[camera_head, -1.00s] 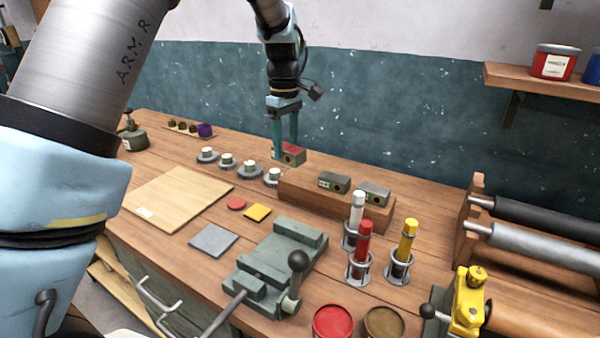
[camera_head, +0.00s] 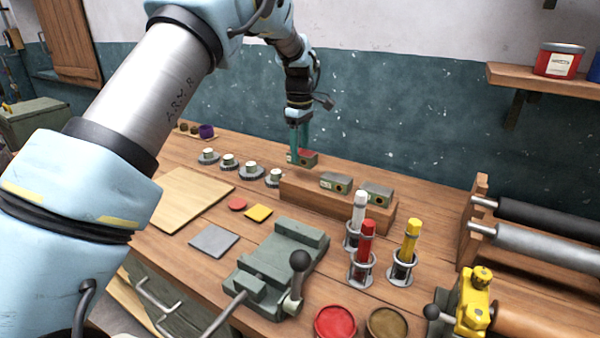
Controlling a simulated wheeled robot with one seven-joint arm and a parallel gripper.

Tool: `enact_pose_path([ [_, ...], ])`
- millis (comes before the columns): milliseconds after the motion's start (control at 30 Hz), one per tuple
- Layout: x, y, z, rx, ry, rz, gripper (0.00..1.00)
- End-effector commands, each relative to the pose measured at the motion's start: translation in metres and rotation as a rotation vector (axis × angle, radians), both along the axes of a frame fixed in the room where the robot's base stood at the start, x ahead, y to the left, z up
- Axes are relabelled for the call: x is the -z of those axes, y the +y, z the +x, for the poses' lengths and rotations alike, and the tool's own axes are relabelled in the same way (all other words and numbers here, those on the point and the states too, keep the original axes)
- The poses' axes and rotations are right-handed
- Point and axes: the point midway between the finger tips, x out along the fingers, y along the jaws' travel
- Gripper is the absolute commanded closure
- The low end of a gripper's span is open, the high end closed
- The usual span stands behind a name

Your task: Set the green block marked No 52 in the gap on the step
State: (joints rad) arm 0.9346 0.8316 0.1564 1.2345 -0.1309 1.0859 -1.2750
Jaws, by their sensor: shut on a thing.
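My gripper (camera_head: 300,148) points down and is shut on a small green block (camera_head: 308,159) with a red top. The block hangs over the back-left end of the wooden step (camera_head: 325,203), apparently just above it; contact cannot be told. Two other green-grey blocks, a left one (camera_head: 336,182) and a right one (camera_head: 377,193), sit on the step with a narrow space between them. Bare step shows left of the left block. The number on the held block is too small to read.
Knobbed discs (camera_head: 251,171) stand left of the step. Tube holders with a white (camera_head: 359,206), a red (camera_head: 366,240) and a yellow tube (camera_head: 411,240) stand close in front and right. A green vise (camera_head: 275,262) is nearer. The blue-green wall (camera_head: 400,130) is behind.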

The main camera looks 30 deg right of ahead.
Motion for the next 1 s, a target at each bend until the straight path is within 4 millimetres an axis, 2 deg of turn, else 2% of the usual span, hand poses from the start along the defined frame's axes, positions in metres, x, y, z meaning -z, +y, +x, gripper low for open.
enact_pose_path([
  [167, 0.012, 0.0, 0.0, 0.0, -0.002, -0.002, 1.0],
  [433, 0.044, 0.0, 0.0, 0.0, -0.001, -0.003, 1.0],
  [867, 0.046, 0.0, 0.0, 0.001, -0.002, -0.002, 1.0],
  [900, 0.047, 0.0, 0.0, 0.001, 0.0, 0.0, 0.42],
  [1000, 0.047, 0.0, 0.0, 0.001, 0.0, 0.0, 0.31],
])
